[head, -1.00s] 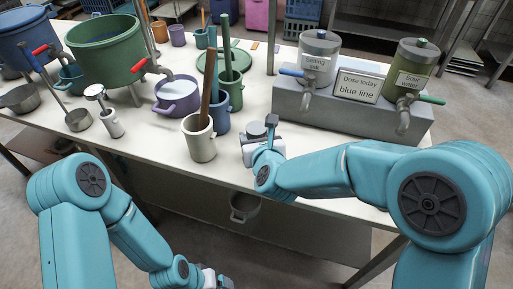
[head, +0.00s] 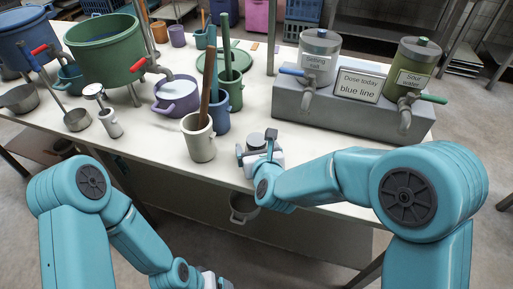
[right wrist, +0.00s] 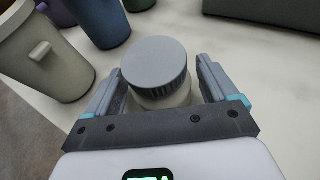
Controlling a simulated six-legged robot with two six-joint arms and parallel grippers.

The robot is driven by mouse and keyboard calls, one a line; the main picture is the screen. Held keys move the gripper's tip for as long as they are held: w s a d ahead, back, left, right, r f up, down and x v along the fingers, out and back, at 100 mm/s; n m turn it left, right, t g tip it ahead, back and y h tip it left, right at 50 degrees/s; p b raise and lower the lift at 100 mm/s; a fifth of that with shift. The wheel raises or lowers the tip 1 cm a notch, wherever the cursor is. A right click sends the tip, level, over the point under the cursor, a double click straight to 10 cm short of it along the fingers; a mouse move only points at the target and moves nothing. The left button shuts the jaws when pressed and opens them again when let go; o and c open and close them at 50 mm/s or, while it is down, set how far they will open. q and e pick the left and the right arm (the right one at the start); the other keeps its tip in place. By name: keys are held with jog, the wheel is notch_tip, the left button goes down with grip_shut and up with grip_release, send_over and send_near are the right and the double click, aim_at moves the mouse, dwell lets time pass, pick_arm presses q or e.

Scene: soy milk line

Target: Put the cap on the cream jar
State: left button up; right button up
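A grey round cap with a ridged edge (right wrist: 156,65) shows between the fingers of my right gripper (right wrist: 160,85) in the right wrist view. Directly under it is the cream jar (right wrist: 165,99), mostly hidden by the cap. I cannot tell whether the cap is fully seated. The fingers stand on either side with a visible gap on the right. In the head view, the cap (head: 256,140) is near the table's front edge, beside my right gripper (head: 258,150). My left gripper (head: 218,281) is only partly in view at the bottom, below table height, its fingers unclear.
A cream mug holding a wooden stick (head: 199,138) stands close left of the right gripper. Blue (head: 218,112) and green (head: 233,92) mugs stand behind. A grey dispenser block (head: 350,118) stands at the right. A pot (head: 243,207) shows below the table edge.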

jog(key=shift+r+p, duration=0.2)
jog(key=shift+p, duration=0.15)
jog(key=v, duration=1.1)
jog(key=shift+s+d+r, duration=0.1)
jog(key=shift+s+r, duration=0.05)
jog(key=shift+s, duration=0.25)
